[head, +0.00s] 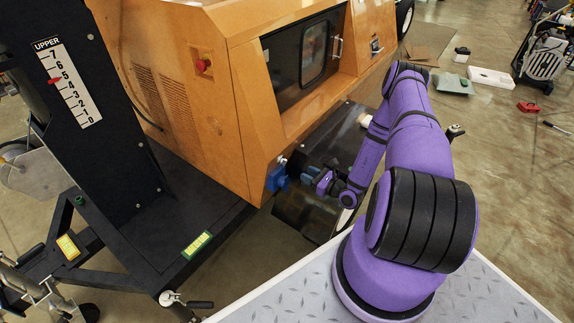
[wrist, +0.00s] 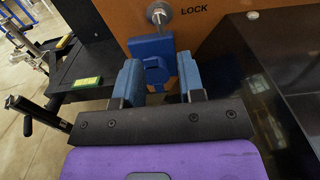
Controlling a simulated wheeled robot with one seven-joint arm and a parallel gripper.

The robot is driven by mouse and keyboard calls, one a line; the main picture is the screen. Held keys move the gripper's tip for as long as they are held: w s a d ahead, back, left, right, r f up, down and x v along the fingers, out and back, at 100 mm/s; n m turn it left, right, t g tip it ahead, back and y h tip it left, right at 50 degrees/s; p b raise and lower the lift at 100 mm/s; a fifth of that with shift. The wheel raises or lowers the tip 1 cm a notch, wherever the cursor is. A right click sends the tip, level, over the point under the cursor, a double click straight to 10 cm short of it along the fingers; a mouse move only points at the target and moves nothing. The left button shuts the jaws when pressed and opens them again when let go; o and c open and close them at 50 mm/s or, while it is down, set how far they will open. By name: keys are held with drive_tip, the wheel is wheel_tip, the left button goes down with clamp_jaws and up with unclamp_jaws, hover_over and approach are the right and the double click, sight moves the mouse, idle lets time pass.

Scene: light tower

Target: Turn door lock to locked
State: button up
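A blue lock handle (head: 277,180) sits on a silver round fitting at the lower corner of the orange cabinet. In the wrist view the blue handle (wrist: 152,52) hangs straight down below the silver fitting (wrist: 159,13), with the word LOCK (wrist: 194,10) printed to the right of it. My gripper (head: 308,178) is just to the right of the handle in the head view, with a small gap between them. In the wrist view my gripper (wrist: 158,78) is open, its two blue fingers spread left and right of the handle's line. I see no firm contact.
The orange cabinet (head: 205,120) has a red button (head: 203,65) and a dark window. A black mast base (head: 150,215) stands at the left. A dark glossy panel (wrist: 285,65) is close on the right in the wrist view.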

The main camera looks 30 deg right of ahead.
sight(284, 162)
drive_tip(key=x, duration=0.9)
drive_tip(key=shift+w+a, duration=0.15)
drive_tip(key=shift+w, duration=0.2)
clamp_jaws()
